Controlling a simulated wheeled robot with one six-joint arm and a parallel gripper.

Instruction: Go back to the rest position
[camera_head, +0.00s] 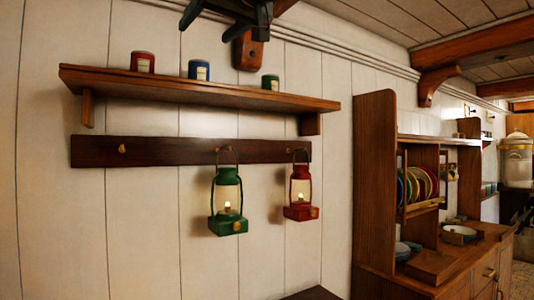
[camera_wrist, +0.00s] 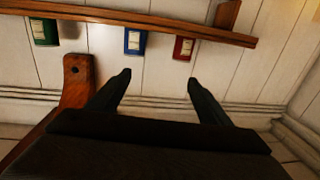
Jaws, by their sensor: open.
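My gripper (camera_wrist: 158,78) is open and empty in the wrist view, its two dark fingers spread apart in front of the white plank wall. In the head view part of my gripper (camera_head: 232,12) shows at the top edge, above the wooden shelf (camera_head: 200,91). Nothing is between the fingers. In the wrist view the shelf (camera_wrist: 130,17) appears beyond the fingertips, with the blue can and red can near it, apart from the fingers.
Red (camera_head: 143,62), blue (camera_head: 199,70) and green (camera_head: 270,82) cans stand on the shelf. A green lantern (camera_head: 227,195) and a red lantern (camera_head: 300,192) hang on the peg rail (camera_head: 170,151) below. A wooden bracket (camera_head: 249,52) is close to my gripper. A dresser (camera_head: 374,190) stands right.

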